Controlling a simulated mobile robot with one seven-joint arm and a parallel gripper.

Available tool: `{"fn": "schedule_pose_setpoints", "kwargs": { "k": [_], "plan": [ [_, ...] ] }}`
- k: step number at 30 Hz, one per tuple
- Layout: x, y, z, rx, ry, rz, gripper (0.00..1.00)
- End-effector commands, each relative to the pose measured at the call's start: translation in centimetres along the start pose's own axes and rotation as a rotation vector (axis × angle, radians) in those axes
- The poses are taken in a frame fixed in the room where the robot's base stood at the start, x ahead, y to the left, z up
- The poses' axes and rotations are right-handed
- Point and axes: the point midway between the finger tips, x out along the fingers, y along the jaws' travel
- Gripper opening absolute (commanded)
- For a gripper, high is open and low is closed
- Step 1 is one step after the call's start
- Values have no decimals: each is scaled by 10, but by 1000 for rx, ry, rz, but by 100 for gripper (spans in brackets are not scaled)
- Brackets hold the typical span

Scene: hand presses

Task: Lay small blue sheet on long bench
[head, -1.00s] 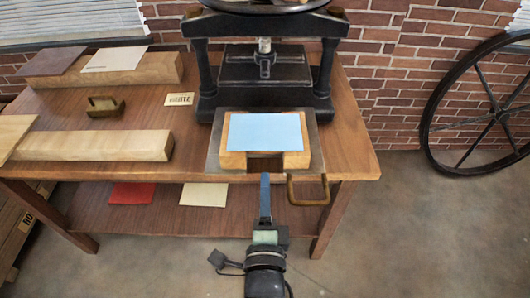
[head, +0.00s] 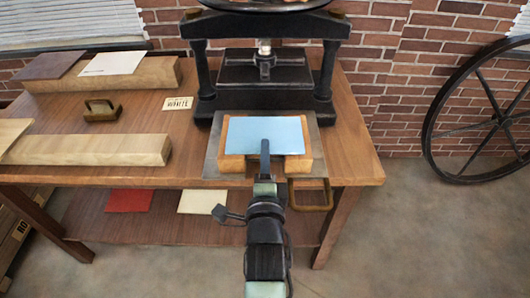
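The small blue sheet (head: 240,131) lies flat on a wooden block with a notch in its front (head: 232,164), on the dark metal plate of the press. My gripper (head: 265,148) points away from me at the block's notch, its tip overlapping the sheet's near edge in the head view. It is seen edge-on, so I cannot tell whether its fingers are apart or touch the sheet. The block stands at the front right of a wooden bench (head: 350,150) with a lower shelf. No other bench shows clearly.
The black press (head: 265,105) stands behind the plate. A brown loop handle (head: 309,207) sticks out at the front right. A long wooden block (head: 95,149), a small handled block (head: 101,111) and a "WHITE" card (head: 177,103) lie to the left. Red (head: 130,200) and cream (head: 206,201) sheets are on the shelf.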

Motion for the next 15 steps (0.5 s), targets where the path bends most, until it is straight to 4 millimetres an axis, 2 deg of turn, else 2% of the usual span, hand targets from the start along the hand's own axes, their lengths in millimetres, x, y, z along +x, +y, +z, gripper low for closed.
{"fn": "schedule_pose_setpoints", "kwargs": {
  "k": [4, 12, 15],
  "plan": [
    [0, 0, 0, 0, 0, 0, 23],
    [0, 0, 0, 0, 0, 0, 0],
    [0, 0, 0, 0, 0, 0, 0]
  ]
}}
